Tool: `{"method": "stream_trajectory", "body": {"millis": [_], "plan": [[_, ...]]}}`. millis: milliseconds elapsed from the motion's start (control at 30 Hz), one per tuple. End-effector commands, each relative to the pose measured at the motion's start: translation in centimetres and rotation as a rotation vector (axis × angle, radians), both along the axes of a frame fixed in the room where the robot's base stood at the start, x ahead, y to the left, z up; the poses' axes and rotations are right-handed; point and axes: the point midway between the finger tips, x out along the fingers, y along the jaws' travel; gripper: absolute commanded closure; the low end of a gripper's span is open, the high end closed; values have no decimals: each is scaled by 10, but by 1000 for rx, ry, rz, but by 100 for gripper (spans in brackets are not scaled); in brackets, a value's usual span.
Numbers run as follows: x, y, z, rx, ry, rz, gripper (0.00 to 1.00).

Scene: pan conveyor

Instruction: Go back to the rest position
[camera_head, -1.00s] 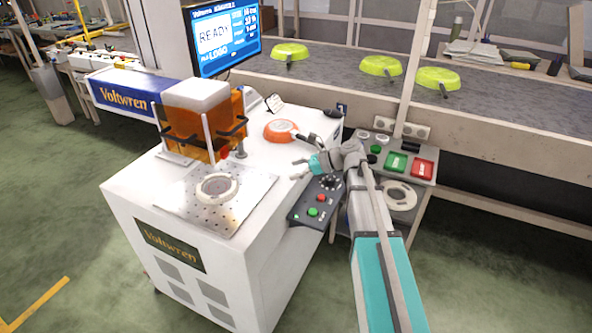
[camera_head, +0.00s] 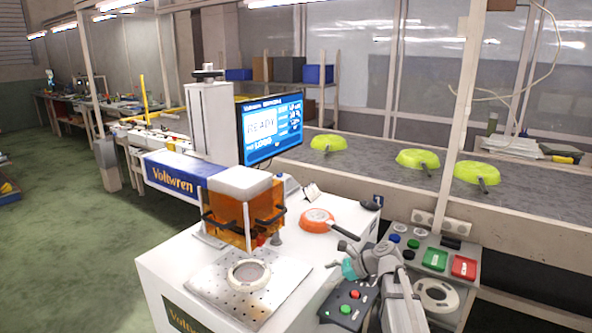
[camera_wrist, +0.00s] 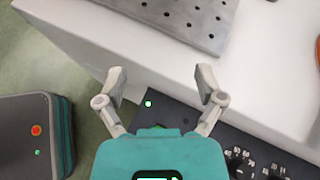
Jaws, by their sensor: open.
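My gripper (camera_wrist: 160,82) is open and empty in the wrist view, its two grey fingers spread apart above the edge of the white machine. In the head view my gripper (camera_head: 340,258) hangs over the machine's right front corner, near the control box with red and green buttons (camera_head: 350,301). The white machine (camera_head: 190,262) carries a perforated metal plate (camera_head: 215,290) with a round ring fixture (camera_head: 249,274). An orange pan (camera_head: 316,220) lies on the machine top behind my gripper, apart from it.
Several yellow-green pans (camera_head: 418,158) sit on the conveyor (camera_head: 520,200) behind. An orange guarded head (camera_head: 245,215) stands over the plate. A monitor (camera_head: 271,128) reads READY. A button panel (camera_head: 440,262) stands at right. Green floor (camera_head: 70,240) is free at left.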

Motion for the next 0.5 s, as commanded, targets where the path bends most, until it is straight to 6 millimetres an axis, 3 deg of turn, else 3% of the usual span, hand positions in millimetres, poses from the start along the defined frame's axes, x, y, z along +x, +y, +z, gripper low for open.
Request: {"method": "stream_trajectory", "body": {"millis": [233, 500], "plan": [[-50, 1, -36, -288, -213, 243, 13], [-102, -14, -68, -591, -420, 605, 13]]}}
